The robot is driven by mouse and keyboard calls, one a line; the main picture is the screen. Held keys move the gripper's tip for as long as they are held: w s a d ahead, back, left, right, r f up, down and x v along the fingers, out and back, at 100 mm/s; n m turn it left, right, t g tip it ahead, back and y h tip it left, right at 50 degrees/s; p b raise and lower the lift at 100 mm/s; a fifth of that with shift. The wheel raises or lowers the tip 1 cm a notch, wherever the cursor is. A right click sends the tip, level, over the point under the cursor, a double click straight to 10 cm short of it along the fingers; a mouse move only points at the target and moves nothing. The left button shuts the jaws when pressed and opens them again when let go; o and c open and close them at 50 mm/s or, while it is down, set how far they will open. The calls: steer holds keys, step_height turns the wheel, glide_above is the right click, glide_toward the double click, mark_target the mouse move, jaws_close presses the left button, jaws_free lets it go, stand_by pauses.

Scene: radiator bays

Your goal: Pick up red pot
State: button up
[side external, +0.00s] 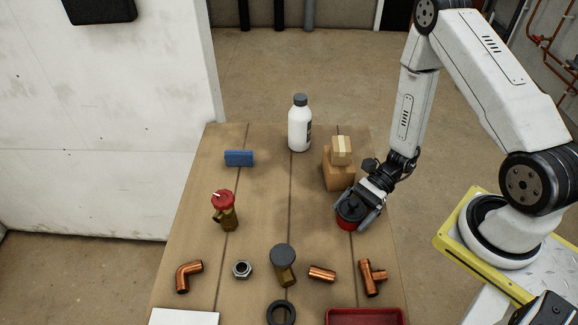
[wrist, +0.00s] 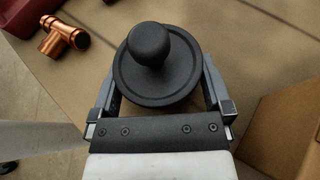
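The red pot (side external: 346,224) stands on the wooden table at its right side, with a black lid and knob on top. In the wrist view the round black lid (wrist: 158,85) with its knob fills the space between the fingers, and the pot's red body is hidden beneath it. My gripper (side external: 358,213) is down around the pot, one finger on each side. In the wrist view my gripper (wrist: 160,100) has its fingers spread about the lid's width. I cannot tell whether the fingers press on the pot.
Stacked cardboard boxes (side external: 339,175) stand close behind the pot; one box (wrist: 283,130) shows at the wrist view's right. A copper tee (side external: 372,278) lies in front, near a red tray (side external: 365,317). A white bottle (side external: 300,124) stands at the back. The table's left middle has free room.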

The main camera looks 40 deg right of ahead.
jaws_close()
steer(key=shift+r, duration=0.2)
steer(key=shift+r, duration=4.8)
